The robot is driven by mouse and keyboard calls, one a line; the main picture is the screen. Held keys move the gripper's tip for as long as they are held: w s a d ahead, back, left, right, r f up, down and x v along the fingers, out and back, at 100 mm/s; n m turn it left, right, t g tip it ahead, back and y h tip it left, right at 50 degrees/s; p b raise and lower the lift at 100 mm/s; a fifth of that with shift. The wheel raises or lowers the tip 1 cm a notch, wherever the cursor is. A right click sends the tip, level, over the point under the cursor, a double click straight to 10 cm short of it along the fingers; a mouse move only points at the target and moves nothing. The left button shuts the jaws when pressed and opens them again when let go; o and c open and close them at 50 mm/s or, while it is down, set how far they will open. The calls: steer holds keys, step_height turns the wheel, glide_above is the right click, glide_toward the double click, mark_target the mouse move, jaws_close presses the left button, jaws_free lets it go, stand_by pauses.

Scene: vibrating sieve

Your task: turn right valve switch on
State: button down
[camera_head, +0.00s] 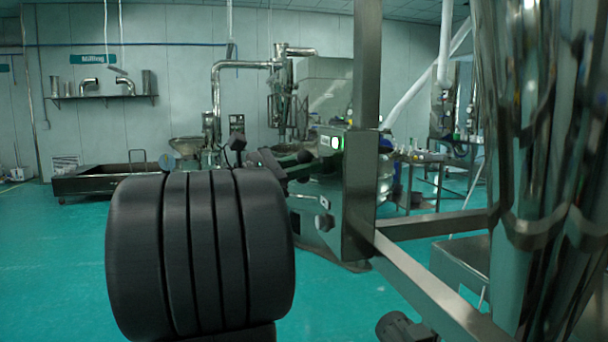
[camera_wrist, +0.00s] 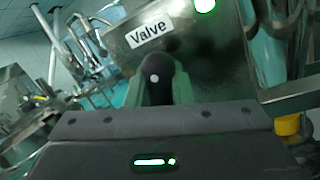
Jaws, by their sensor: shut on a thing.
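In the wrist view a black valve switch (camera_wrist: 157,76) with a white dot on its end stands upright on a metal panel. It sits below a white label (camera_wrist: 150,32) reading "Valve". My gripper (camera_wrist: 158,92) is shut around the switch, with a greenish finger on each side. A round green light (camera_wrist: 204,5) glows above and to the right of it. My gripper (camera_head: 298,160) reaches the box's left-facing side there, partly hidden by my dark arm.
Metal frame bars (camera_head: 435,223) and shiny steel columns (camera_head: 545,170) stand close on the right. A low dark cart (camera_head: 105,180) stands at the back left. Green floor is clear at left.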

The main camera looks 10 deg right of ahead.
steer(key=shift+f+m+b, duration=0.1)
steer(key=shift+m+b, duration=0.4)
steer(key=shift+m, duration=0.5)
steer(key=shift+g, duration=0.3)
steer(key=c, duration=1.3)
jaws_free()
steer(key=shift+a, duration=0.15)
steer(key=b+v, duration=0.1)
steer(key=v, duration=1.2)
steer(key=shift+a+f, duration=0.25)
steer(key=shift+f, duration=0.05)
steer(key=shift+s, duration=0.15)
steer(key=x, duration=0.9)
steer(key=p+x, duration=0.1)
steer(key=x, duration=0.4)
steer(key=shift+a+r, duration=0.1)
steer(key=shift+r, duration=0.2)
